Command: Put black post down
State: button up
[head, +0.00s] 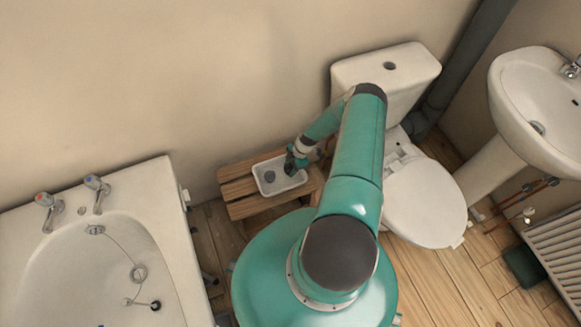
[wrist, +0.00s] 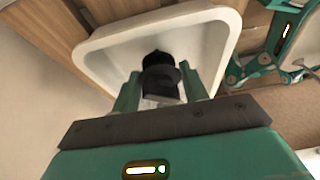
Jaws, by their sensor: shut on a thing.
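My gripper (head: 296,162) reaches down at the right end of a white tray (head: 261,189) on a slatted wooden stool. In the wrist view, my gripper (wrist: 160,82) is shut on the black post (wrist: 161,76), which stands out between the two green fingers. The post is over the tray (wrist: 104,45); I cannot tell whether it touches the tray's floor. In the head view the fingers hide the post.
The wooden stool (head: 241,208) stands against the wall. A bathtub (head: 150,235) is on the left. A toilet (head: 425,205) stands close to the right of the stool, with my arm passing in front of it. A washbasin (head: 520,100) and radiator (head: 555,250) are farther right.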

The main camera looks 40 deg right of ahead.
jog(key=o, duration=1)
jog(key=shift+f, duration=0.1)
